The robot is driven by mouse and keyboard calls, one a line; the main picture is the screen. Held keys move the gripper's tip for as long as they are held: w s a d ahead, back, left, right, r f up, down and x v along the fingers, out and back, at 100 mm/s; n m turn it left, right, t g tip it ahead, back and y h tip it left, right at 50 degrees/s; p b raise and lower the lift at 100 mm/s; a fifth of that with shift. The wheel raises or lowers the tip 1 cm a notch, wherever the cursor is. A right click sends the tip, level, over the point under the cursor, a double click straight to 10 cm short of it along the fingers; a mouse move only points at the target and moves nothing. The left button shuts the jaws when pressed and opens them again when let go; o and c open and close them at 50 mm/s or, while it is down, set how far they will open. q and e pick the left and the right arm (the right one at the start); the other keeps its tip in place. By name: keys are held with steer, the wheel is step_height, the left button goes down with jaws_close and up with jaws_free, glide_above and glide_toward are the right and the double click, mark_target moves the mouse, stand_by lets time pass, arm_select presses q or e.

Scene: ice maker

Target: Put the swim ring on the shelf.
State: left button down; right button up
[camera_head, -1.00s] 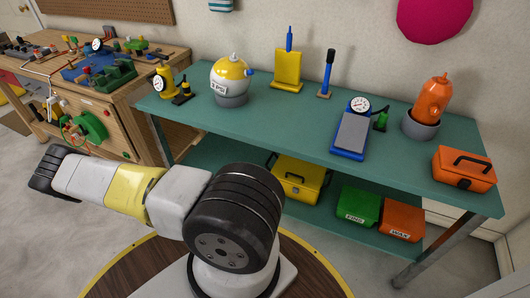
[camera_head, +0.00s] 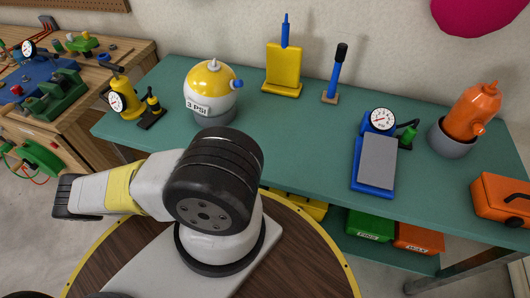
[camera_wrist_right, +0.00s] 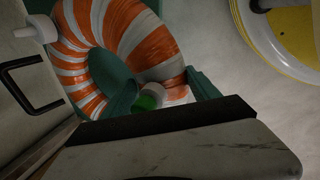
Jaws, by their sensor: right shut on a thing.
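The orange-and-white striped swim ring (camera_wrist_right: 140,45) fills the upper left of the right wrist view, with a white nozzle-like piece (camera_wrist_right: 38,28) at its left. My right gripper (camera_wrist_right: 163,92) is shut on it; its teal fingers sit at the ring's lower side, with a small green-and-white piece (camera_wrist_right: 150,98) between them. The ring and right gripper do not show in the head view. A teal bench (camera_head: 290,130) spans the head view, with a teal lower shelf (camera_head: 375,255) under it, partly hidden. My left arm's links show, but no left gripper.
The benchtop bears a yellow-white 3 PSI dome (camera_head: 212,85), a yellow pump (camera_head: 125,98), a blue scale (camera_head: 376,160), an orange bottle (camera_head: 472,108) and an orange case (camera_head: 503,200). Green (camera_head: 370,226) and orange bins (camera_head: 418,238) sit on the lower shelf. The bench middle is clear.

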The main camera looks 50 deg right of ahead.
steer(key=shift+w+d+f, duration=0.2)
steer(key=shift+f, duration=0.3)
steer(key=w+d, duration=0.2)
steer(key=w, duration=0.2)
steer(key=w+d+f, duration=0.1)
steer(key=w+d, duration=0.1)
steer(key=w, duration=0.3)
steer(key=w+d, duration=0.1)
steer(key=w, duration=0.4)
steer(key=shift+w+d+f, duration=0.15)
steer(key=shift+w+d, duration=0.05)
steer(key=shift+d, duration=0.2)
steer(key=shift+w+d+f, duration=0.15)
steer(key=shift+w+f, duration=0.05)
steer(key=shift+f, duration=1.6)
steer(key=o, duration=1.7)
steer(key=shift+f, duration=0.15)
